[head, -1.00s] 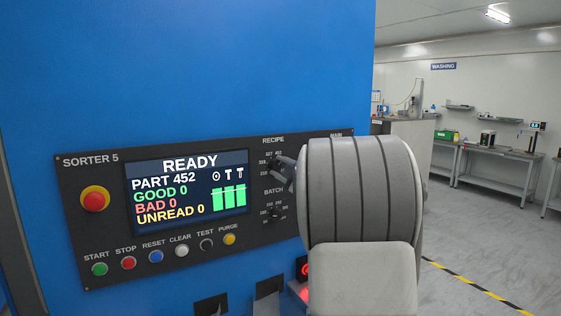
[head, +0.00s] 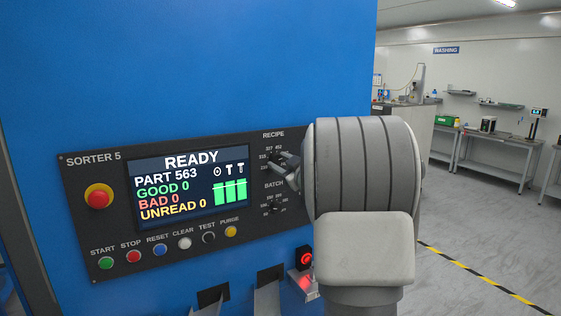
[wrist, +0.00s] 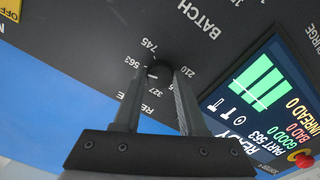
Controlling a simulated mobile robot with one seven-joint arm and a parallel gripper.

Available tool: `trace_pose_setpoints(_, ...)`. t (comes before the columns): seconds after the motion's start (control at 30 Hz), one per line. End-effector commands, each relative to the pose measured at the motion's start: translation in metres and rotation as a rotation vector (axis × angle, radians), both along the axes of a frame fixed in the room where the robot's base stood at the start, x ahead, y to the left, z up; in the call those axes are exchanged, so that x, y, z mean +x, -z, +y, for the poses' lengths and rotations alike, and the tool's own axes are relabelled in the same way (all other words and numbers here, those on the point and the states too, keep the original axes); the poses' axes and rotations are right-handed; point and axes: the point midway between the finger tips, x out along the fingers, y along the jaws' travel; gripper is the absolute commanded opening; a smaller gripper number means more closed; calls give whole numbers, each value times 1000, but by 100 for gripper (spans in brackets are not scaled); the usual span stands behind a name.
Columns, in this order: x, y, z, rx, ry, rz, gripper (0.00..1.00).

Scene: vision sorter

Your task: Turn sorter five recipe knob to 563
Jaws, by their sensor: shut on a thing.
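The sorter 5 panel (head: 75,200) fills the lower left of the head view. Its display (head: 190,188) reads READY and PART 563, with good, bad and unread at 0. The recipe knob (wrist: 160,70) is a small dark knob between my fingertips in the wrist view, with the numbers 745, 563, 210 and 327 around it. My gripper (head: 283,163) is shut on this knob, also in the wrist view (wrist: 161,77). In the head view my arm and fingers hide much of the knob, and its pointer cannot be made out.
The batch knob (head: 275,206) sits just below the recipe knob. A row of push buttons (head: 157,250) runs along the panel's lower edge. Open floor (head: 470,260) and workbenches (head: 500,145) lie to the right.

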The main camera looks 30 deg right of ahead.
Motion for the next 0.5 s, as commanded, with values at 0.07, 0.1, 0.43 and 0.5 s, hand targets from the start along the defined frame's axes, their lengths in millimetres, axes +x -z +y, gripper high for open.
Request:
trace_pose_setpoints(0.07, 0, -1, 0, 3, -1, -2, 0)
trace_pose_setpoints(0.1, 0, -1, 0, 3, -1, -2, 0)
trace_pose_setpoints(0.43, 0, -1, 0, 2, -1, -2, 55)
trace_pose_setpoints(0.5, 0, -1, 0, 2, -1, -2, 68)
